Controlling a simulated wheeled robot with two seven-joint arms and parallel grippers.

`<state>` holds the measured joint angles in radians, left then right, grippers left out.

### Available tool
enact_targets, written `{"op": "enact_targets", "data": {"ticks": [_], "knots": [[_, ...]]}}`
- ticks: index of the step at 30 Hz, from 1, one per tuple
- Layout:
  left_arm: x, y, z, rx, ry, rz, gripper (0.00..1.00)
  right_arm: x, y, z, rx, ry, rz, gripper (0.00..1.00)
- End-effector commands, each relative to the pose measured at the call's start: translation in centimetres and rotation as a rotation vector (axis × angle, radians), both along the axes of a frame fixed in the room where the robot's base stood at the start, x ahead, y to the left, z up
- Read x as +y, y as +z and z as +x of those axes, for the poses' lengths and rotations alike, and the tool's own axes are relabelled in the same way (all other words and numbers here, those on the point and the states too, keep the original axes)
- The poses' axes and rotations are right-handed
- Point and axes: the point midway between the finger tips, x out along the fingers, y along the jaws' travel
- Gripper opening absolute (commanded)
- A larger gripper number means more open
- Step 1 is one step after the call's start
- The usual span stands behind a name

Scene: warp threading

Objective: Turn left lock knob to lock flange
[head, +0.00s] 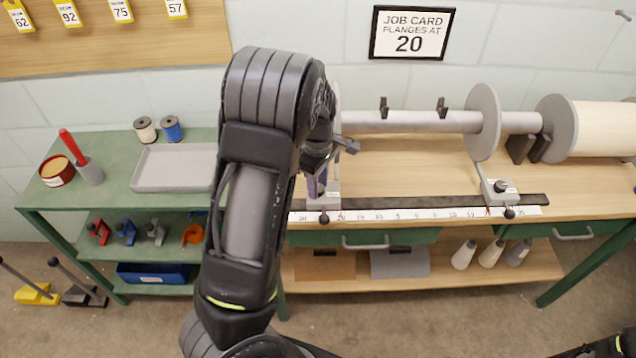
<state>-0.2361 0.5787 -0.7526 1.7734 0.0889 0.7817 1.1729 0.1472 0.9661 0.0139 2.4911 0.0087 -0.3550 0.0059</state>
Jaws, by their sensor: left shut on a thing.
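My left arm reaches up and over from the bottom, and its gripper (318,186) points down at the left flange's foot (331,203) on the bench. The gripper is shut at the left lock knob, which the fingers and wrist hide. The left flange (337,105) is mostly hidden behind my arm; a thin grey edge shows. The right flange (484,122) is a grey disc on the beam, with its own dark lock knob (500,186) on its foot. My right gripper is not in view.
A white scale (420,215) with red marks runs along the bench (400,180) front. A green shelf (100,206) with a grey tray (172,168) stands left. Dark brackets (528,148) and a wound roll (600,128) are right.

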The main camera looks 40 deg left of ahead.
Motion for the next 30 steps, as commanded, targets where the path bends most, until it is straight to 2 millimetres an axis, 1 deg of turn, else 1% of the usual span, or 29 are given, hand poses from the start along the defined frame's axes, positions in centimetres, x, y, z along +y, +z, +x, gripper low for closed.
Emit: {"op": "enact_targets", "data": {"ticks": [1,6,7,20,26,30], "knots": [[0.01,0.02,0.03,-0.001,0.0,0.0,0.14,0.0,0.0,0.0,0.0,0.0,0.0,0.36],[0.01,0.03,0.03,-0.001,0.0,0.0,0.01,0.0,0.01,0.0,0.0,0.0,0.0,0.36],[0.01,0.03,0.04,-0.001,0.0,0.0,0.0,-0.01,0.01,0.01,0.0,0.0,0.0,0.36],[0.02,0.02,0.05,-0.002,-0.032,0.0,0.0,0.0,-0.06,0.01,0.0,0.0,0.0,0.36],[0.05,-0.03,0.04,-0.001,-0.113,0.0,0.0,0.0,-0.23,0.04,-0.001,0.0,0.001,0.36],[0.08,-0.03,0.04,-0.002,-0.204,0.001,0.0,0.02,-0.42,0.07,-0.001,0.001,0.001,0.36]]}}
